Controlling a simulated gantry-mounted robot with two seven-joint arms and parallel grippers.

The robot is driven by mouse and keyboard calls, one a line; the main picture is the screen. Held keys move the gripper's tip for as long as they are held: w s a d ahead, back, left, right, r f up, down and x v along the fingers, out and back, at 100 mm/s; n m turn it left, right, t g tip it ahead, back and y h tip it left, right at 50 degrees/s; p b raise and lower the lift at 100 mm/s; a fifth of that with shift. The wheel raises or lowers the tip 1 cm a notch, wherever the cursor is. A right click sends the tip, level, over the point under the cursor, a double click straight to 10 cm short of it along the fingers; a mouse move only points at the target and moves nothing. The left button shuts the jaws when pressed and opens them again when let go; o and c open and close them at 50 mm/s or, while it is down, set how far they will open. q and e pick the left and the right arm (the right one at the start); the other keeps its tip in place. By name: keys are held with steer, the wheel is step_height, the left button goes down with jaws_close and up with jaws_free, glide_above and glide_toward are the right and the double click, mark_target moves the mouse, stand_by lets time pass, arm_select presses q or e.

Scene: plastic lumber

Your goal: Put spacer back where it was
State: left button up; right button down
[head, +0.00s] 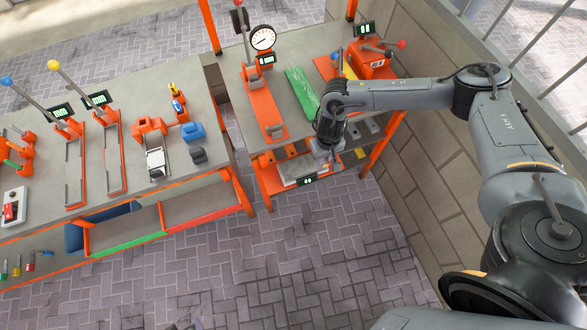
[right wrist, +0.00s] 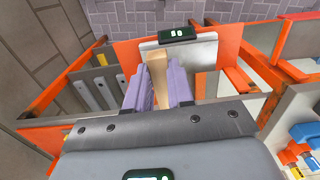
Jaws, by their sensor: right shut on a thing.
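My right gripper (head: 324,158) is at the front of the right-hand bench, by its lower shelf. In the right wrist view its two pale purple fingers (right wrist: 158,90) are shut on a tan block, which I take to be the spacer (right wrist: 158,72). The block stands out between the fingers, in front of a light grey plate with a small display (right wrist: 180,33). I cannot tell whether the block touches the plate. In the head view the block is hidden or too small to make out. My left gripper is not in view.
The right-hand bench holds a dial gauge (head: 263,38), green strips (head: 303,92) and a red-orange device (head: 371,66). Orange frame bars and slotted grey plates (right wrist: 95,93) surround the gripper closely. The left-hand bench carries lever fixtures (head: 70,160). The paved floor in front is clear.

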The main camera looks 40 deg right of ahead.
steer(key=f, duration=0.1)
steer(key=s+f+b, duration=0.1)
steer(key=d+f, duration=0.1)
steer(key=shift+s+f, duration=0.15)
steer(key=shift+f, duration=0.2)
steer(key=b, duration=0.2)
glide_above(295, 173)
step_height(295, 173, down, 7)
steer(key=shift+r, duration=0.2)
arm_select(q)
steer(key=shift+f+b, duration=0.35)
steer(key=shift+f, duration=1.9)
arm_select(e)
steer(key=shift+f, duration=2)
steer(key=shift+s+f, duration=0.1)
steer(key=shift+f, duration=0.05)
steer(key=c, duration=1)
jaws_free()
